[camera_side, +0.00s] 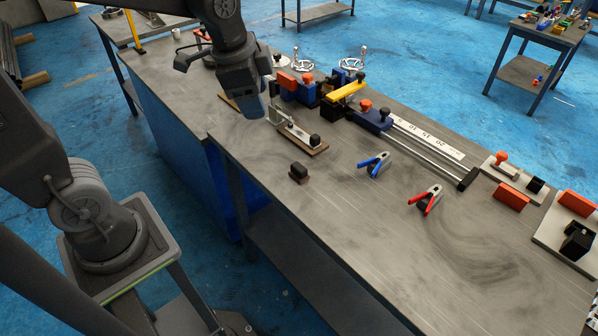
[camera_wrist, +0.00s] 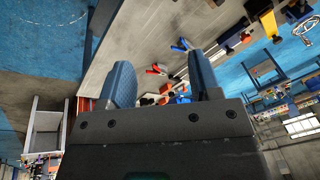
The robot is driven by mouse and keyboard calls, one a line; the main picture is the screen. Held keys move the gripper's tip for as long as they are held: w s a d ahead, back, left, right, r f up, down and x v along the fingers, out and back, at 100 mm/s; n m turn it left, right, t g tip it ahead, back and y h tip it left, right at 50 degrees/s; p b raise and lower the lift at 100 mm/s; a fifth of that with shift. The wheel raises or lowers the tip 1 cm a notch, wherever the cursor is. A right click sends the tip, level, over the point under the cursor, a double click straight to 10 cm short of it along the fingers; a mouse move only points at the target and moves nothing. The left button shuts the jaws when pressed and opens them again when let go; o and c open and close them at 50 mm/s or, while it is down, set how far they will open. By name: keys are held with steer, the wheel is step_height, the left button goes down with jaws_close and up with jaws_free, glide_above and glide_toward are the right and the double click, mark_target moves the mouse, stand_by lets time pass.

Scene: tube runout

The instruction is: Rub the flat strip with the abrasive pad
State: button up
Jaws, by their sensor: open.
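The abrasive pad, a small block with a dark top and brownish base (camera_side: 298,173), lies alone on the grey bench. What looks like the flat strip (camera_side: 296,131) lies along a wooden board behind the pad, with an upright clamp at its left end and a black knob at its right end. My gripper (camera_side: 252,106) is above the bench, left of the strip's clamp and up-left of the pad, touching neither. In the wrist view the two blue fingers of my gripper (camera_wrist: 160,78) stand wide apart with nothing held between them. I cannot make out the pad in that view.
Blue-handled pliers (camera_side: 374,164) and red-handled pliers (camera_side: 426,198) lie right of the pad. A rail fixture with a scale (camera_side: 428,138) and handwheels (camera_side: 352,63) stand behind. An orange block (camera_side: 511,197) is further right.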

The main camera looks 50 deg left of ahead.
steer(key=w+a+f+m+g, duration=0.1)
steer(key=w+f+m+g, duration=0.1)
steer(key=w+f+m, duration=0.5)
steer(key=m+g, duration=0.1)
steer(key=m, duration=0.2)
glide_above(299, 167)
step_height(299, 167, down, 7)
steer(key=f, duration=0.8)
steer(key=shift+w, duration=0.25)
steer(key=shift+s+f, duration=0.2)
steer(key=shift+f, duration=2.4)
steer(key=shift+c, duration=0.4)
steer(key=c, duration=0.9)
